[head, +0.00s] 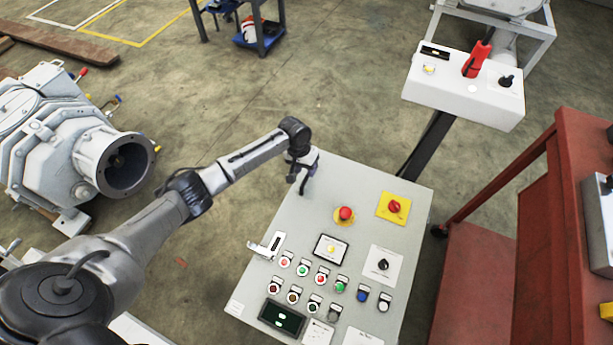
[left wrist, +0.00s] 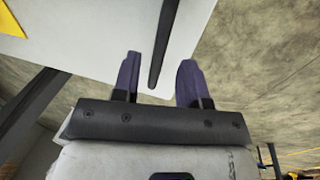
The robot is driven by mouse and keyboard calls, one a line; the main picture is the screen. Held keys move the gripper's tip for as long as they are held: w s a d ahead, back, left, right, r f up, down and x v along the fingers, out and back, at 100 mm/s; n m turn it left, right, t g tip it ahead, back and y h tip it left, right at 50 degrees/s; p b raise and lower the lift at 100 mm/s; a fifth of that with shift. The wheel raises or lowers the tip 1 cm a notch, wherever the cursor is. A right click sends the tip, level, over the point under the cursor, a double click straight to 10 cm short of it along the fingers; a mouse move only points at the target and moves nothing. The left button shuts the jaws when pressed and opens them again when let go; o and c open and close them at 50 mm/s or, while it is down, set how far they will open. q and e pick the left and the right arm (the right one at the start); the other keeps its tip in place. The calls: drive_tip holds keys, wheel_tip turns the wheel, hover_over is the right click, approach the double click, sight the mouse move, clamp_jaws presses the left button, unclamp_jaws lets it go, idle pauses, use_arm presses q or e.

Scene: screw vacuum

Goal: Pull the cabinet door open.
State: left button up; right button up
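The cabinet (head: 320,200) is a light grey box with a sloped panel of buttons and switches. A silver latch-like part (head: 268,245) is on its left edge. My left gripper (head: 303,172) is at the cabinet's far left corner. In the left wrist view my left gripper (left wrist: 158,60) is open, with a dark bar (left wrist: 164,40) on the pale cabinet surface (left wrist: 95,45) between its two purple fingers. Gaps show on both sides of the bar; I cannot tell their depth apart. My right gripper is not in view.
A white control box (head: 465,85) on a dark post stands beyond the cabinet. A red cart (head: 480,270) stands close on the right. A grey machine (head: 60,150) stands at left.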

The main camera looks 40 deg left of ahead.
use_arm(q)
drive_tip(key=shift+w+d+f+b, duration=0.15)
drive_tip(key=shift+f+b, duration=0.35)
drive_tip(key=shift+f, duration=0.7)
drive_tip(key=shift+c, duration=0.2)
clamp_jaws()
